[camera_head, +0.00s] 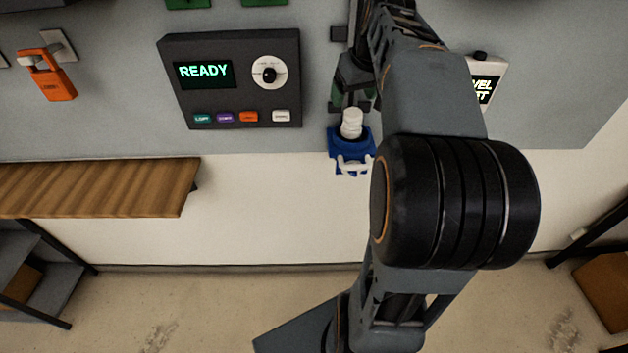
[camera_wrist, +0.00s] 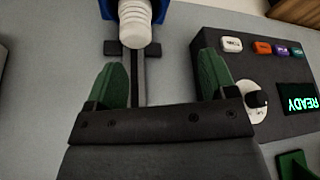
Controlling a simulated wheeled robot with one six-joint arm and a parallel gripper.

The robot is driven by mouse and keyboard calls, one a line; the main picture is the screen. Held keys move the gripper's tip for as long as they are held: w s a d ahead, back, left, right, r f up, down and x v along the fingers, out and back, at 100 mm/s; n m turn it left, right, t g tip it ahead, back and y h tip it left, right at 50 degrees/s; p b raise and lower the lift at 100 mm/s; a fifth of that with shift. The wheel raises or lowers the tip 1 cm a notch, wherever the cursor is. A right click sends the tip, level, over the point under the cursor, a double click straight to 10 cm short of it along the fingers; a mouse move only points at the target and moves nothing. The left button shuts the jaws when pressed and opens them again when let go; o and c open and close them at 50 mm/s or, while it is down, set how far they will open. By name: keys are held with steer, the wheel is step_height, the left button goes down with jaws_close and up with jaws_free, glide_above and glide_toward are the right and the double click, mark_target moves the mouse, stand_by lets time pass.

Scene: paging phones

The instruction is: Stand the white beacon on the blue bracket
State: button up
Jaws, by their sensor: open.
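The white beacon (camera_head: 351,123) stands upright at the blue bracket (camera_head: 338,141) on the grey wall panel. White prongs stick out at the bracket's front. In the wrist view the ribbed white beacon (camera_wrist: 136,22) is at the top edge, with a bit of the blue bracket (camera_wrist: 108,8) beside it. The beacon's foot is hidden, so I cannot tell how it is seated. My gripper (camera_wrist: 162,77) is open, its two green fingers apart with nothing between them. The beacon is beyond the fingertips, clear of them. In the head view my arm partly hides the gripper.
A dark console (camera_head: 225,110) reading READY, with a dial and several coloured buttons, juts from the panel to the left. A white display box (camera_head: 487,82) is right of my arm. An orange handset (camera_head: 50,75) hangs far left. A wooden shelf (camera_head: 100,187) is lower left.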

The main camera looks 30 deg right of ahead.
steer(key=s+a+f, duration=0.6)
steer(key=a+f, duration=0.1)
steer(key=a, duration=0.2)
steer(key=s+a+f, duration=0.6)
steer(key=a+f, duration=0.1)
steer(key=a, duration=0.2)
steer(key=shift+s+a+n, duration=0.35)
steer(key=shift+n, duration=0.05)
